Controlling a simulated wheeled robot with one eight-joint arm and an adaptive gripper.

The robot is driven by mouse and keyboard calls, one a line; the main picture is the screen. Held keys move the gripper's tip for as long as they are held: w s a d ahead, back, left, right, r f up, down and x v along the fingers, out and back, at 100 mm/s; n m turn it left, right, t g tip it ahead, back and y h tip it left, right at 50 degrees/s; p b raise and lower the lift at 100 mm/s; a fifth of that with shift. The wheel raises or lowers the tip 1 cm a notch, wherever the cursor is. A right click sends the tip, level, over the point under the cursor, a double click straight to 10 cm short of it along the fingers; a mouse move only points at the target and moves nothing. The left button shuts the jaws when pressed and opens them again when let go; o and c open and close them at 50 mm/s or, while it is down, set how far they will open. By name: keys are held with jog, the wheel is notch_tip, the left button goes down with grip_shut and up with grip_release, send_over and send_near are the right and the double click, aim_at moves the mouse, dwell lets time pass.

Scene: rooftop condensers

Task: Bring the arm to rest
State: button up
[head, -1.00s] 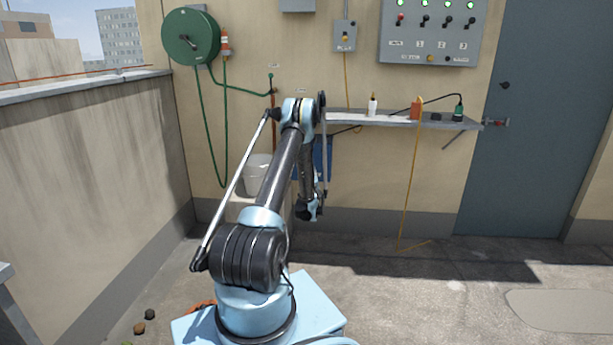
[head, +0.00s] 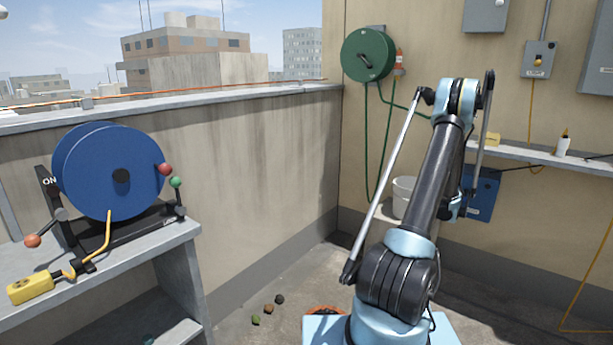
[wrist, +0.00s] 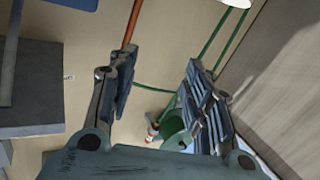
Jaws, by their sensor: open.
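My arm rises in the middle right of the head view, with its elbow high and its far part folded down behind. The gripper is hidden there by the arm. In the wrist view my gripper (wrist: 160,72) is open, its two dark ribbed fingers apart with nothing between them. Beyond the fingers are the tan wall and green hose. The fingers appear clear of these things.
A blue reel (head: 108,172) stands on a grey bench (head: 130,268) at left, by a yellow box (head: 30,288). A green hose reel (head: 368,54) hangs on the wall. A shelf (head: 545,157), blue case (head: 482,196) and white bucket (head: 403,196) lie behind my arm.

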jog(key=a+r+n+g+y, duration=0.1)
jog(key=a+r+y, duration=0.15)
jog(key=a, duration=0.35)
jog(key=a+r+n+y, duration=0.1)
jog(key=a+r, duration=0.3)
jog(key=a, duration=0.1)
jog(key=s+a+r+g+y, duration=0.1)
jog(key=s+a+r+g, duration=0.1)
jog(key=s+a, duration=0.45)
jog(key=s+a+r+n+g+y, duration=0.1)
jog(key=s+a+r+g+y, duration=0.2)
jog(key=a, duration=0.7)
jog(key=s+a+r+g, duration=0.1)
jog(key=s+a+r, duration=0.1)
jog(key=s+a, duration=0.55)
jog(key=s+a+f+g, duration=0.1)
jog(key=s+a+g, duration=0.2)
jog(key=s+a, duration=0.55)
jog(key=s+f+m+g+h, duration=0.1)
jog(key=s+f, duration=0.2)
jog(key=s, duration=0.7)
jog(key=s+f+m+g+h, duration=0.1)
jog(key=s+f, duration=0.3)
jog(key=s, duration=0.7)
jog(key=s+f+g+h, duration=0.2)
jog(key=s+f+g, duration=0.1)
jog(key=s, duration=0.8)
jog(key=shift+s+d+f+m+h, duration=0.15)
jog(key=shift+d+f+m+h, duration=0.25)
jog(key=shift+f, duration=0.15)
